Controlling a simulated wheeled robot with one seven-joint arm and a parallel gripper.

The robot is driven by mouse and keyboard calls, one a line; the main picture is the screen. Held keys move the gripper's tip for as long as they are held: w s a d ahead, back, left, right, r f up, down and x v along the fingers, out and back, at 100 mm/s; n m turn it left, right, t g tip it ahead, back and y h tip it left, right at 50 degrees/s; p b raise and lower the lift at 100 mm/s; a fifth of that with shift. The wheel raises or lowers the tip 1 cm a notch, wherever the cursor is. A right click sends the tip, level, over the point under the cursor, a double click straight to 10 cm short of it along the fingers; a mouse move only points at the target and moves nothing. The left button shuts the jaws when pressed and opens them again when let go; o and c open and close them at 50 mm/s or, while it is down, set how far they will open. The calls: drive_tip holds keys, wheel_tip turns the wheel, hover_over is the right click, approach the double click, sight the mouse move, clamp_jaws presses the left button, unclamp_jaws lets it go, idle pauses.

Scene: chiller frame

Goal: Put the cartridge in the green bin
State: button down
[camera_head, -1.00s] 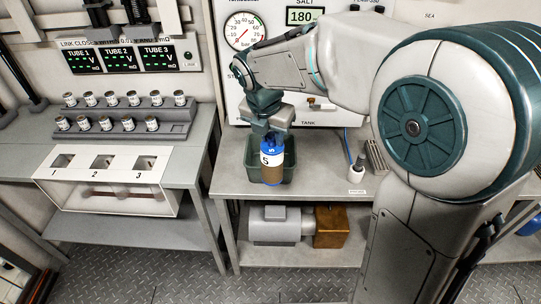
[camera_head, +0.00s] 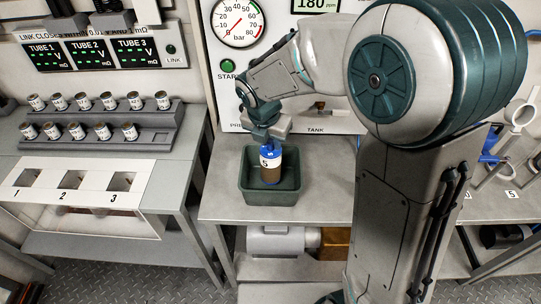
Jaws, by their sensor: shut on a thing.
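The cartridge (camera_head: 270,168) is a brown cylinder with a blue top and a white label marked 5. It hangs upright below my gripper (camera_head: 270,142), which is shut on its blue top. The green bin (camera_head: 253,197) is a dark green open tub on the grey bench. In the picture the cartridge lies over the bin's opening, with the bin's walls around it. I cannot tell how far its bottom is from the bin's floor. The fingertips are partly hidden by the wrist.
A grey bench (camera_head: 222,208) bears the bin, with bare top around it. At left, a stepped rack (camera_head: 100,140) holds several small canisters, above a white panel (camera_head: 52,180) with three numbered openings. A gauge panel (camera_head: 228,105) stands behind.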

sight(269, 148)
drive_tip(key=shift+f, duration=2.25)
drive_tip(key=shift+f, duration=0.2)
drive_tip(key=c, duration=1.2)
unclamp_jaws()
drive_tip(key=shift+o, duration=0.2)
drive_tip(key=shift+r, duration=0.15)
